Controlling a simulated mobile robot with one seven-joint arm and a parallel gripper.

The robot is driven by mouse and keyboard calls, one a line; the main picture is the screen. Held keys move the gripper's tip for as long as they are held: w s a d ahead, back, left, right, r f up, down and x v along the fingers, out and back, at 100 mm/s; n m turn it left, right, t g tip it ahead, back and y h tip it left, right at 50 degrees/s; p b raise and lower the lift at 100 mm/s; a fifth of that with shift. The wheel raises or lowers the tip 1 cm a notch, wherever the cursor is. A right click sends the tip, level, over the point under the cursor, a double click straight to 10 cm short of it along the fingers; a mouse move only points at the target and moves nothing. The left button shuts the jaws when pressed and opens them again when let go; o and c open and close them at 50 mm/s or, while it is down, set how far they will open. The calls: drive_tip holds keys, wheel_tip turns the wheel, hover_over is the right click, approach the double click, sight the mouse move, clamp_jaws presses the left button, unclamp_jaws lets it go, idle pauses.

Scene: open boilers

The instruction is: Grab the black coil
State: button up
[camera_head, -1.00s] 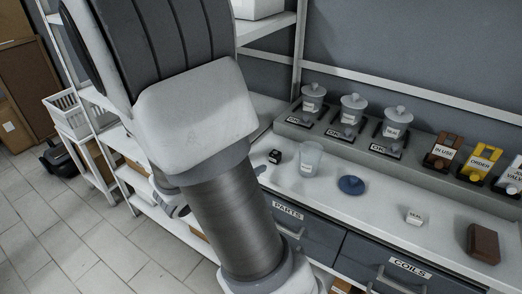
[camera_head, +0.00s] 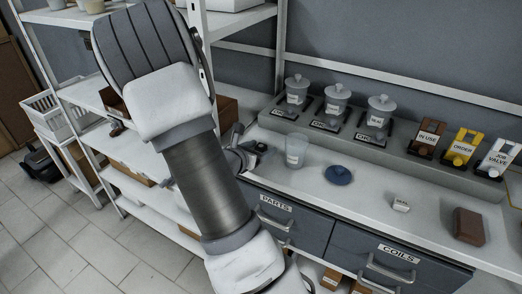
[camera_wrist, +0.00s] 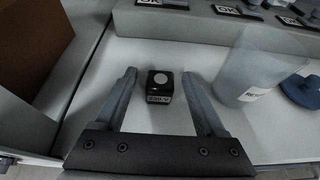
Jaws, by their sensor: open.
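The black coil (camera_wrist: 160,87) is a small dark block with a pale round top and a label on its front. It stands on the white counter in the wrist view, between and slightly beyond the tips of my open gripper (camera_wrist: 160,78). The fingers are on either side of it and apart from it. In the head view my gripper (camera_head: 254,150) is small and dark at the counter's left end, and the coil cannot be made out clearly there.
A clear cup (camera_head: 296,150) stands just right of my gripper; it also shows in the wrist view (camera_wrist: 250,75). A blue lid (camera_head: 338,175), a small white block (camera_head: 401,205) and a brown block (camera_head: 469,226) lie further right. Lidded jars (camera_head: 297,90) line the back ledge.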

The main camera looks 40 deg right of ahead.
drive_tip(key=shift+d+f, duration=0.1)
drive_tip(key=shift+d, duration=0.1)
clamp_jaws()
idle(0.4)
